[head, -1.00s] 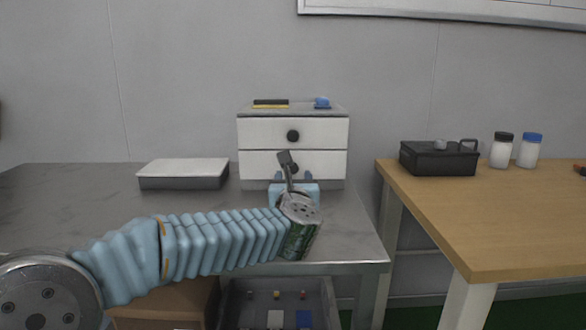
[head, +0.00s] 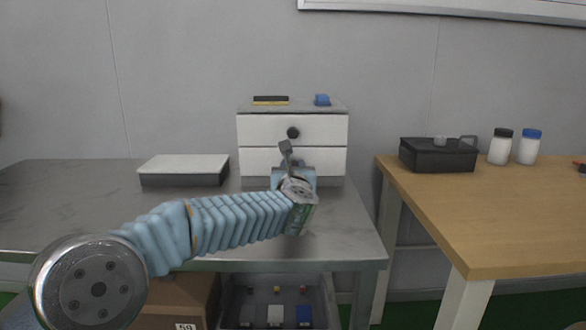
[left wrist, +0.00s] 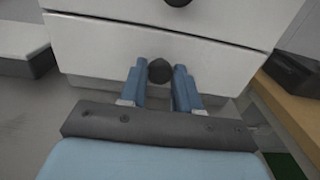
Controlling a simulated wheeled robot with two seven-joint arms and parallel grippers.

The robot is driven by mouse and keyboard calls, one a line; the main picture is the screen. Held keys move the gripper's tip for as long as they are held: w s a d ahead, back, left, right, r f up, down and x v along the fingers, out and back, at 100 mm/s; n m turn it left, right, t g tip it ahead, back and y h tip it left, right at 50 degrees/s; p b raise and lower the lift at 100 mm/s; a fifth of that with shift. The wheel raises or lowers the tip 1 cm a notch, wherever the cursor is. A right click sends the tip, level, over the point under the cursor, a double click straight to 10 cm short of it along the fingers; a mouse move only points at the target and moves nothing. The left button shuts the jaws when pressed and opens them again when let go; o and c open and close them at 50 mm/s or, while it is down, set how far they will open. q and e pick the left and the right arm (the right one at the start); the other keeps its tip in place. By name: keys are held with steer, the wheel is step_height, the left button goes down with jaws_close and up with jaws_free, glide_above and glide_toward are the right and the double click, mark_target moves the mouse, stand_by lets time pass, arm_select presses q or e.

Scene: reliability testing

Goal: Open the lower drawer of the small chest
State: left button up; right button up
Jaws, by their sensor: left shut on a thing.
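The small chest (head: 243,112) is white with a grey top and stands against the wall on the grey table. Its upper drawer (head: 265,129) is shut and has a dark round knob (head: 293,133). The lower drawer (head: 258,162) looks flush or nearly so in the head view. My left gripper (left wrist: 160,76) is shut on the lower drawer's dark knob (left wrist: 160,69), with one blue finger on each side. In the head view my left wrist hides most of this knob. My right gripper is not in view.
A flat white-topped box (head: 184,168) lies left of the chest. A yellow-black item (head: 270,100) and a blue item (head: 322,100) lie on top. The wooden table (head: 510,220) at right holds a black box (head: 438,157) and two jars. Tabletop before the chest is clear.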

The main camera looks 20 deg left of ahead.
arm_select(q)
jaws_close()
steer(key=shift+s+d+f+b, duration=0.15)
steer(key=shift+s+b, duration=0.3)
steer(key=b+v, duration=0.7)
steer(key=v, duration=0.6)
steer(key=shift+s, duration=0.3)
steer(key=shift+s+d+b, duration=0.15)
steer(key=shift+s+b, duration=0.15)
steer(key=shift+s, duration=0.05)
steer(key=shift+s+d+r, duration=0.1)
steer(key=shift+s+r, duration=0.1)
steer(key=shift+s, duration=0.1)
steer(key=o, duration=0.9)
jaws_free()
steer(key=shift+s, duration=0.1)
steer(key=v, duration=1.3)
steer(key=shift+s+d, duration=0.1)
steer(key=shift+s, duration=0.2)
